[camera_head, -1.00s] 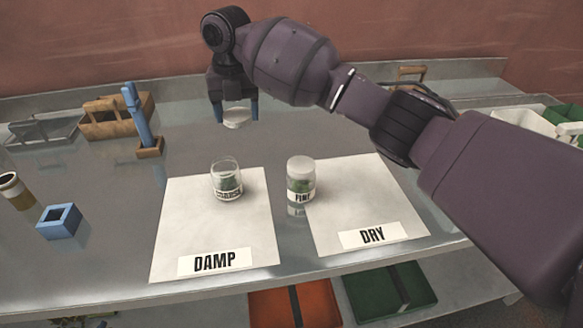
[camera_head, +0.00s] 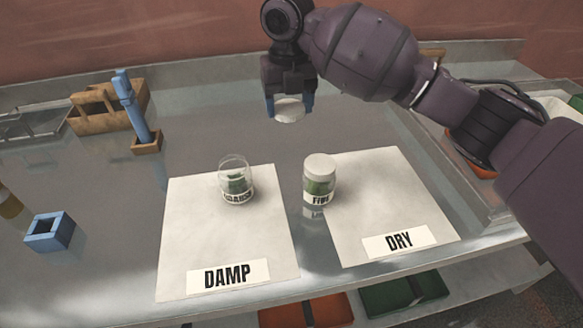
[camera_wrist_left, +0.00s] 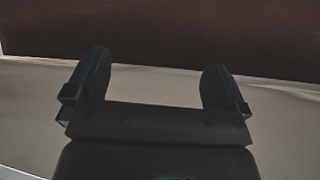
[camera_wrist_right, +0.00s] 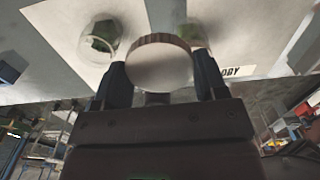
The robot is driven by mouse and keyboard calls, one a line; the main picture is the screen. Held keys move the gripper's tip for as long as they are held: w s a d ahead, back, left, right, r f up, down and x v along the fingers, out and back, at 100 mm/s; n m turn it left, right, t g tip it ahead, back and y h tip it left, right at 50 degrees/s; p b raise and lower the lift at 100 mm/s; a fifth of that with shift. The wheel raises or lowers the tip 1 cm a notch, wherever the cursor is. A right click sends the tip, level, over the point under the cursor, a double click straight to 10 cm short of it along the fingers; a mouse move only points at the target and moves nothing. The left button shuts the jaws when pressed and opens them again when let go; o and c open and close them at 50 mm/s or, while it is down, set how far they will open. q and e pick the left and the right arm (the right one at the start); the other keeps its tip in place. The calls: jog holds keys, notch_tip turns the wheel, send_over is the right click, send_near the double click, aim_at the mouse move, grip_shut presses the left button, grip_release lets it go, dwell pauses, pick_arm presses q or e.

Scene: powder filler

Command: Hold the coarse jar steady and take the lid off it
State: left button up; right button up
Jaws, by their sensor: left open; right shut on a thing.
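The coarse jar (camera_head: 236,184) is a clear glass jar with green contents. It stands upright and open-topped on the paper sheet labelled DAMP (camera_head: 228,240); it also shows in the right wrist view (camera_wrist_right: 99,42). My right gripper (camera_head: 290,103) is shut on a round white lid (camera_head: 289,112). It holds the lid in the air, apart from the jar and to its upper right in the head view. The ridged lid also shows between the fingers in the right wrist view (camera_wrist_right: 160,65). My left gripper (camera_wrist_left: 158,88) is open and empty, seen only in its wrist view.
The lidded fine jar (camera_head: 319,182) stands by the left edge of the DRY sheet (camera_head: 380,205). A blue tool in a wooden block (camera_head: 146,146), a wooden caddy (camera_head: 92,118) and a blue square holder (camera_head: 48,234) stand left. The bench between is clear.

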aim_at(289, 175)
notch_tip(289, 175, down, 18)
jog(key=shift+r+b, duration=0.25)
jog(key=shift+b, duration=0.5)
jog(key=shift+f, duration=0.2)
jog(key=o, duration=1)
jog(key=shift+r, duration=0.15)
jog(key=shift+r+p, duration=0.55)
jog(key=shift+r, duration=5.5)
